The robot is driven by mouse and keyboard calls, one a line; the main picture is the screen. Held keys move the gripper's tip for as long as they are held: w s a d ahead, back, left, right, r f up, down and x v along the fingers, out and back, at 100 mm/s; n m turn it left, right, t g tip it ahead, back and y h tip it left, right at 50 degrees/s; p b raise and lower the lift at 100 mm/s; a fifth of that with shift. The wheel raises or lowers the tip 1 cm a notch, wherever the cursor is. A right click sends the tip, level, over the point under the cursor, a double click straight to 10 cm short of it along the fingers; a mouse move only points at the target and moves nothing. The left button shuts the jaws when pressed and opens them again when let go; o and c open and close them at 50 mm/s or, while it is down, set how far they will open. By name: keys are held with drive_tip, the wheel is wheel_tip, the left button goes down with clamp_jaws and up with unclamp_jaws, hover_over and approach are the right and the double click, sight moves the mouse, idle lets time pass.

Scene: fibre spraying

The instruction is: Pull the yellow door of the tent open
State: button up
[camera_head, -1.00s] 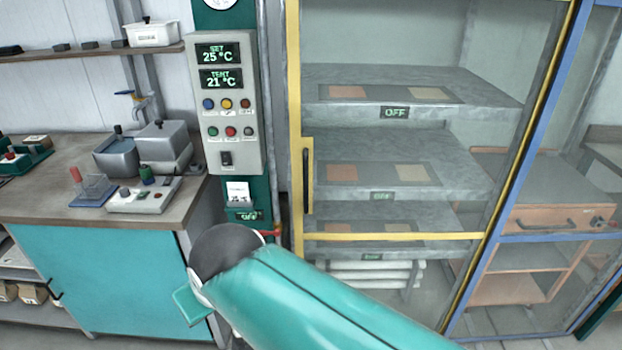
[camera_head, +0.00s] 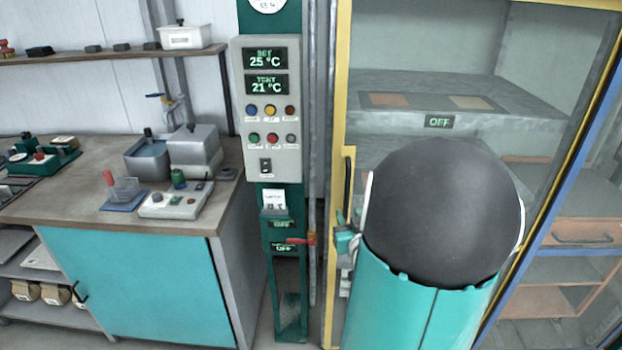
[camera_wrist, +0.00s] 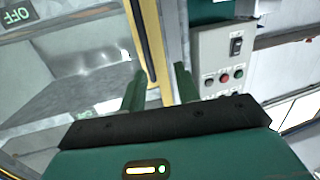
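The yellow-framed glass door (camera_head: 341,110) of the tent stands at the right in the head view and looks closed. Its dark upright handle (camera_head: 348,183) sits on a yellow plate on the left side of the frame. My gripper (camera_head: 346,238) shows only in part, by the lower end of the handle, mostly hidden behind my arm. In the wrist view, the two green fingers of my gripper (camera_wrist: 159,80) are apart and empty. The handle (camera_wrist: 142,42) and yellow door edge line up with the gap between them. I cannot tell whether the fingers touch the handle.
A control panel (camera_head: 267,110) on a green post stands left of the door, with a red-handled valve (camera_head: 300,240) below it. A workbench (camera_head: 110,205) with instruments stands farther left. Shelves with OFF signs (camera_head: 439,122) show behind the glass.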

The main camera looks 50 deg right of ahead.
sight(348, 188)
drive_tip(key=shift+m+t+h, duration=0.3)
drive_tip(key=shift+m+h, duration=0.1)
drive_tip(key=x, duration=0.4)
drive_tip(key=s+d+x, duration=0.1)
drive_tip(key=x, duration=0.3)
drive_tip(key=d+x, duration=0.1)
drive_tip(key=x, duration=0.4)
drive_tip(key=shift+s+d+f, duration=0.1)
drive_tip(key=shift+s+d, duration=0.1)
drive_tip(key=shift+s, duration=0.05)
drive_tip(key=shift+c, duration=0.2)
clamp_jaws()
